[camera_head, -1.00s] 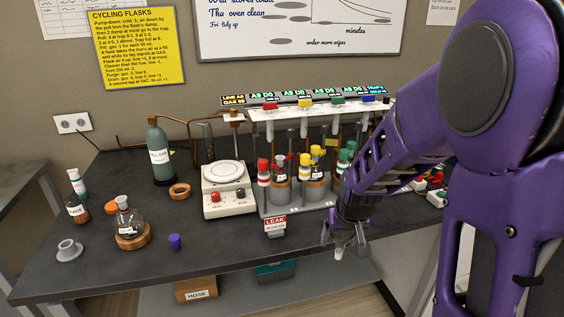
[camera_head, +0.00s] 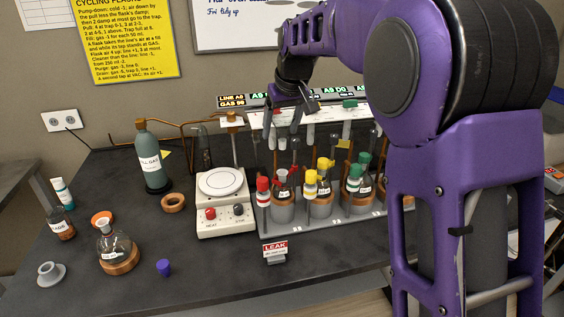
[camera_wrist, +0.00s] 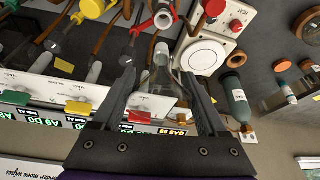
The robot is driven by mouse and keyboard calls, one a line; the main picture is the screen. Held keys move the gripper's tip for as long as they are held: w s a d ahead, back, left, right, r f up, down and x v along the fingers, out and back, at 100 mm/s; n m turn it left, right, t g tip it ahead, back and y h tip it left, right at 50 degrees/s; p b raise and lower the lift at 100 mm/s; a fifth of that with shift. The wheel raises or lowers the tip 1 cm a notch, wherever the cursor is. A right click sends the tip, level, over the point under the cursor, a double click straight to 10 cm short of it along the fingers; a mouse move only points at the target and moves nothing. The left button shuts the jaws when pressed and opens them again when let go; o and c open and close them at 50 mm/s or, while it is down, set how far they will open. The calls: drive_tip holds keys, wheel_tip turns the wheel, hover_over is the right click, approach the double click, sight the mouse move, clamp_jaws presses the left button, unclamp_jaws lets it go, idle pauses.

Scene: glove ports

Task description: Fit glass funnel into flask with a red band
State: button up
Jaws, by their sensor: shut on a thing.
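My gripper (camera_head: 287,115) is raised above the left end of the rack, just in front of the white manifold. In the wrist view its two fingers (camera_wrist: 162,88) are shut on a clear glass piece (camera_wrist: 160,68), which looks like the glass funnel; it is hard to make out in the head view. The flask with a red band (camera_head: 283,188) stands upright at the left of the rack, below my gripper and apart from it. In the wrist view a pale round opening with red beside it (camera_wrist: 164,19) lies beyond the glass piece; I cannot tell for sure that it is this flask's mouth.
The rack (camera_head: 300,224) also holds yellow- and green-marked flasks and capped vials, close together. The manifold (camera_head: 262,121) with its hanging tubes is close behind. A hotplate (camera_head: 221,184) is left of the rack. The bench's front left holds a flask on a cork ring (camera_head: 120,262).

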sight(282, 149)
wheel_tip(282, 149, down, 7)
drive_tip(key=shift+s+r, duration=0.1)
drive_tip(key=shift+s, duration=0.05)
drive_tip(key=shift+f, duration=0.25)
drive_tip(key=shift+f+b, duration=0.6)
drive_tip(key=shift+b, duration=0.05)
drive_tip(key=o, duration=1.2)
drive_tip(key=shift+o, duration=0.2)
drive_tip(key=p+v, duration=0.1)
drive_tip(key=v, duration=1.2)
drive_tip(key=shift+w, duration=0.2)
drive_tip(key=shift+r, duration=0.15)
